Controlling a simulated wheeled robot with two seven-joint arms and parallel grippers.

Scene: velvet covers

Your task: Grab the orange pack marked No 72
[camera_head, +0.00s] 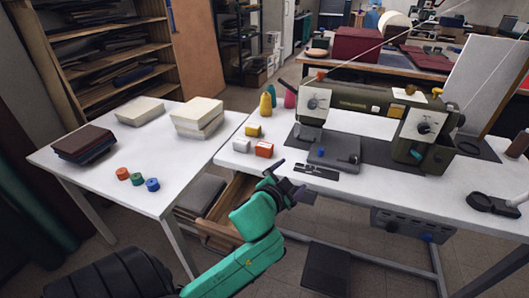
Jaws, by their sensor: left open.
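A small orange pack (264,150) with a pale label lies on the white sewing table (380,182), near its left front corner. The label is too small to read. A white pack (240,144) lies just left of it, and a yellow pack (253,131) lies behind. My left gripper (287,177), on a green arm from below, is open and empty at the table's front edge. It is in front of the orange pack and a little to its right, apart from it in the picture. My right gripper is out of view.
A green sewing machine (365,104) stands right of the packs. Yellow and pink thread cones (266,106) stand behind them. A black plate (316,172) lies right of my gripper. An open wooden drawer (226,212) is below the left corner. Spools and cloth stacks occupy the left table (190,165).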

